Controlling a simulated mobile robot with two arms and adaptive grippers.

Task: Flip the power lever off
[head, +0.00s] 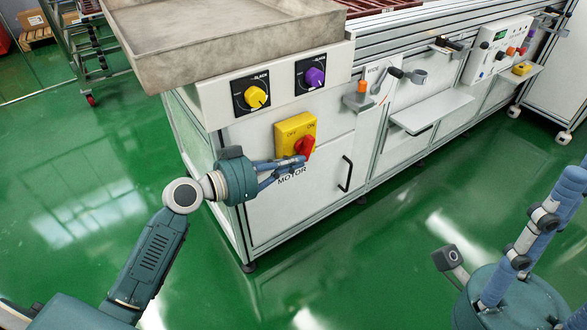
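The power lever is a red handle (304,146) on a yellow switch box (291,126), on the white cabinet front above the word MOTOR. The handle lies at the box's lower right, and its exact setting is hard to read. My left gripper (297,162) has its blue fingers just under the red handle, with the tips touching or very near it. Whether they are closed on it cannot be told. My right gripper (505,230) is close to the camera at the lower right, its fingers spread and nothing seen between them.
Above the switch are a yellow knob (255,97) and a purple knob (316,77), under an overhanging grey tray (220,45). A cabinet door handle (346,174) and a small shelf (431,111) stick out to the right. The green floor in front is clear.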

